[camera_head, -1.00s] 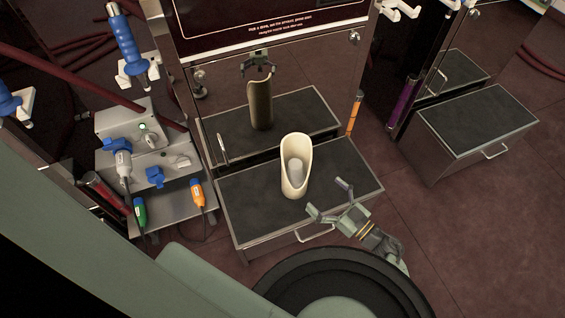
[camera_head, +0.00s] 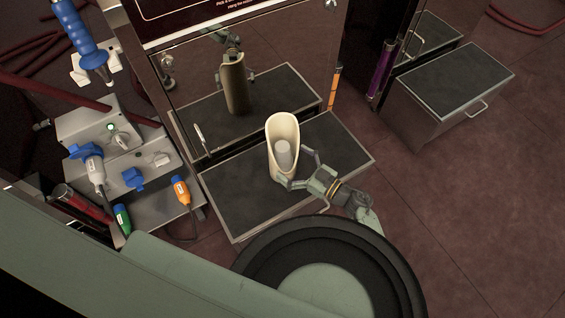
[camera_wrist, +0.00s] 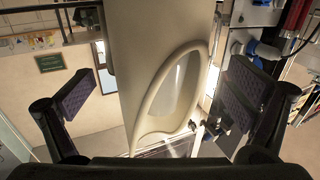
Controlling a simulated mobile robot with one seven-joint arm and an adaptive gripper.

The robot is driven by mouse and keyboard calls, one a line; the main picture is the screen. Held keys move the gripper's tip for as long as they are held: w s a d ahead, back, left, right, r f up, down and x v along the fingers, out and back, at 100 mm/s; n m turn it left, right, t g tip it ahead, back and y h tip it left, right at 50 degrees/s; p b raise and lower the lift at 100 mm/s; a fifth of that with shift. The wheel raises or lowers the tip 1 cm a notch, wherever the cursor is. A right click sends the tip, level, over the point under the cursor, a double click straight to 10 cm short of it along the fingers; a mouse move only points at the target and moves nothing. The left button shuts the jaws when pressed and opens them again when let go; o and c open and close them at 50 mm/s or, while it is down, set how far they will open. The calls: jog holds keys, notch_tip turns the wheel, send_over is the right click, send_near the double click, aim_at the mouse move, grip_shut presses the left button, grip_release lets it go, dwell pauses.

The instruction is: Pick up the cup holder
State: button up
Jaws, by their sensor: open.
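The cup holder (camera_head: 280,131) is a cream, upright, open-fronted cylinder with a pale grey piece inside. It stands on the dark top of a low metal drawer unit (camera_head: 330,155). My gripper (camera_head: 296,169) is at its near right side in the head view, with its fingers spread around the lower part. In the wrist view the cup holder (camera_wrist: 150,75) fills the middle, between the two open finger pads (camera_wrist: 165,100). A gap shows between each pad and the holder there. The lower front of the holder is partly hidden by a finger in the head view.
A mirror-like panel (camera_head: 270,65) stands right behind the holder and reflects it. To the left is a metal stand (camera_head: 150,205) with blue, green and orange connectors. A second drawer unit (camera_head: 455,80) stands at the right, with free floor between.

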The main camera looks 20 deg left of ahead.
jog(key=x, duration=0.3)
jog(key=shift+w+a, duration=0.2)
jog(key=shift+a, duration=0.15)
jog(key=shift+c, duration=0.6)
jog(key=c, duration=1.7)
jog(key=shift+c, duration=0.8)
jog(key=shift+r, duration=0.15)
